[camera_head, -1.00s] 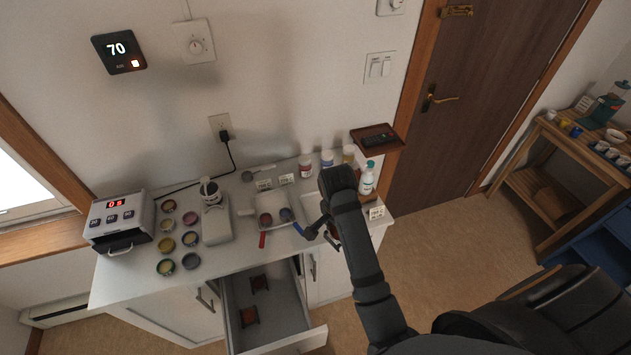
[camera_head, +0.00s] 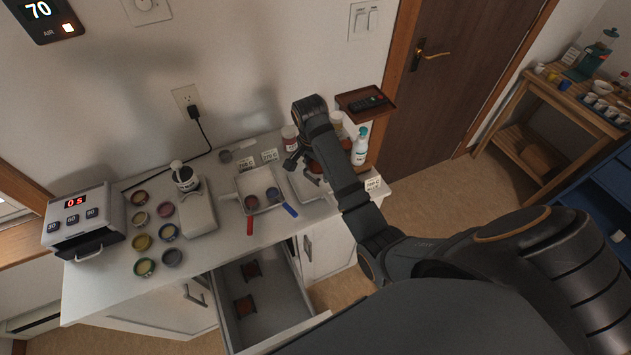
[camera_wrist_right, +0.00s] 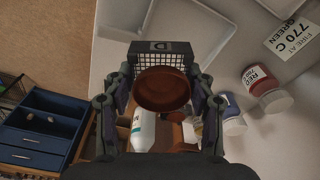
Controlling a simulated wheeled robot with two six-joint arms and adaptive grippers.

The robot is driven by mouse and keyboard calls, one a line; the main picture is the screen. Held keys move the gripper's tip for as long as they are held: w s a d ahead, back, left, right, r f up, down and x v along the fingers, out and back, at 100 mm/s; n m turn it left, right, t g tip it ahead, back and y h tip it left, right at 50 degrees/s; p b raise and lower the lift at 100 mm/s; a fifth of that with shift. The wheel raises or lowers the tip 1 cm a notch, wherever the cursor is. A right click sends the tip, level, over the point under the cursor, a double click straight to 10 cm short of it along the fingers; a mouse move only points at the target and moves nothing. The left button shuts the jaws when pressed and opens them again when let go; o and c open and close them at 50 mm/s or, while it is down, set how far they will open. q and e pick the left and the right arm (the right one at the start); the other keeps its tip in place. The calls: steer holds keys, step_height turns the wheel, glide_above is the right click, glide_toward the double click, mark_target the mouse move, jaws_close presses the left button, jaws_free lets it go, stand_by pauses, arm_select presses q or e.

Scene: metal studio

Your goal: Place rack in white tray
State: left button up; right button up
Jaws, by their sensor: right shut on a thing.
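My right gripper (camera_head: 306,172) is over the right part of the counter in the head view. In the right wrist view it (camera_wrist_right: 158,108) is shut on a dark mesh rack (camera_wrist_right: 160,53) with a reddish-brown round piece (camera_wrist_right: 162,90) in front of it. In the head view the rack is mostly hidden by the gripper and arm. The white tray (camera_head: 304,194) lies below the gripper, partly covered by it; its pale rim (camera_wrist_right: 212,60) shows at the top of the wrist view. My left gripper is not in view.
Another white tray (camera_head: 241,197) with small dark bowls lies to the left. A red jar (camera_head: 290,138) and a white bottle (camera_head: 360,147) stand close to the arm. An open drawer (camera_head: 284,285) holds two red-brown racks. A small kiln (camera_head: 84,222) stands at the left.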

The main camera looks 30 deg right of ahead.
steer(key=w+f, duration=0.1)
steer(key=w+d+f, duration=0.1)
steer(key=f, duration=0.1)
steer(key=shift+w+f+p, duration=0.25)
steer(key=shift+w+p, duration=0.1)
steer(key=shift+p, duration=0.05)
steer(key=shift+w+d+f, duration=0.1)
steer(key=shift+w+f, duration=0.1)
steer(key=shift+f, duration=0.05)
step_height(320, 180, down, 2)
steer(key=shift+w+f, duration=0.1)
steer(key=shift+f, duration=0.1)
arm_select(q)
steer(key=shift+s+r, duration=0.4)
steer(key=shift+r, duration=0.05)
arm_select(e)
steer(key=shift+f, duration=0.5)
steer(key=shift+f, duration=0.1)
steer(key=o, duration=1.2)
steer(key=shift+c, duration=0.2)
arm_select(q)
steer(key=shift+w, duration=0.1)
